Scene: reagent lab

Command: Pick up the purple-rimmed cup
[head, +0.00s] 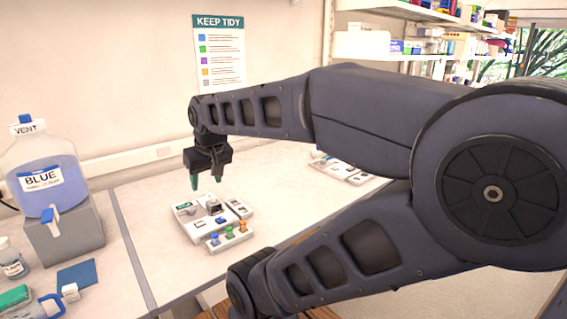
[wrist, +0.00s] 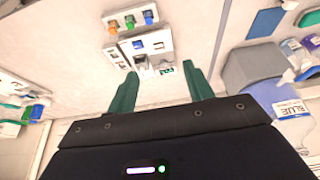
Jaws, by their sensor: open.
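I cannot make out a purple-rimmed cup for certain in either view. My gripper (head: 206,182) is open and empty, its two green fingers pointing down above the counter, just behind and above a white station. In the wrist view, my gripper (wrist: 163,74) shows its fingers apart with nothing between them. At the right edge of the wrist view is a small purplish item (wrist: 290,47), too small and cut off to identify. A blue-handled container (head: 40,306) is partly cut off at the lower left of the head view.
The white station (head: 196,230) with blue, green and orange knobs sits on the counter. A jug labelled BLUE (head: 45,165) stands on a grey block (head: 72,238) at left, near a blue mat (head: 77,272) and small bottle (head: 10,262). Another white station (head: 345,170) lies behind my arm.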

